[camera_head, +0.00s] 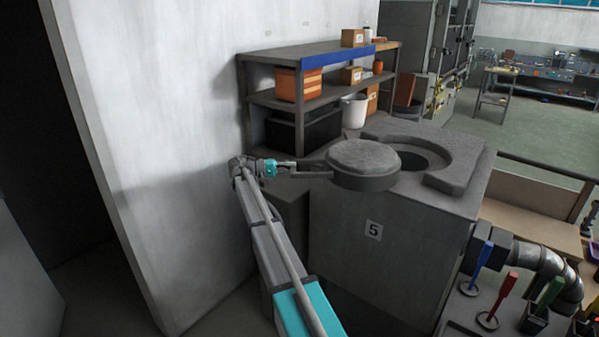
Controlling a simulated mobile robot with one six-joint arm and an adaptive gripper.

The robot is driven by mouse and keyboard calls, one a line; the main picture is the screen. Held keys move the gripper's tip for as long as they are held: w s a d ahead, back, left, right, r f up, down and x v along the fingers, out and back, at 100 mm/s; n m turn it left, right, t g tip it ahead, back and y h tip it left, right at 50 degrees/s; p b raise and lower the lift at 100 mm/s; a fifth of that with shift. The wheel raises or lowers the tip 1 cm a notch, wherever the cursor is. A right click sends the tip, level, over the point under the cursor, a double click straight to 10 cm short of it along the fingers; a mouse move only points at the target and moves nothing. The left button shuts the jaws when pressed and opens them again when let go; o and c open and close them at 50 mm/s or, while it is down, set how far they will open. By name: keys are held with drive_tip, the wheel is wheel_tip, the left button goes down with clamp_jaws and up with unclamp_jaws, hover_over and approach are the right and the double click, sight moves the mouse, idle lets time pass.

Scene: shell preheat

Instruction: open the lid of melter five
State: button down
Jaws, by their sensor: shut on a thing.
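Melter five (345,265) is a grey block with a "5" plate on its front. Its round grey lid (362,162) sits off to the left of the dark round opening (424,160), which shows in part. The lid looks level and overhangs the melter's near left edge. A bar-like handle (312,169) runs left from the lid. My gripper (292,167) is at the left end of this handle and is shut on it. The fingertips are small in view and partly merge with the handle.
A shelf (320,47) with boxes stands behind the melter, and a white bucket (355,110) is near its base. A white wall (170,130) is close to my arm on the left. Coloured-handled tools (484,257) and a pipe (540,262) are at the lower right.

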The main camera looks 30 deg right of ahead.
drive_tip(key=shift+w+a+m+g+y, duration=0.15)
drive_tip(key=shift+w+a+g, duration=0.05)
drive_tip(key=shift+w, duration=0.25)
drive_tip(key=shift+w+a+m+g+y, duration=0.15)
drive_tip(key=shift+w+a+g, duration=0.05)
drive_tip(key=shift+w, duration=0.2)
drive_tip(key=c, duration=0.6)
unclamp_jaws()
drive_tip(key=shift+o, duration=0.2)
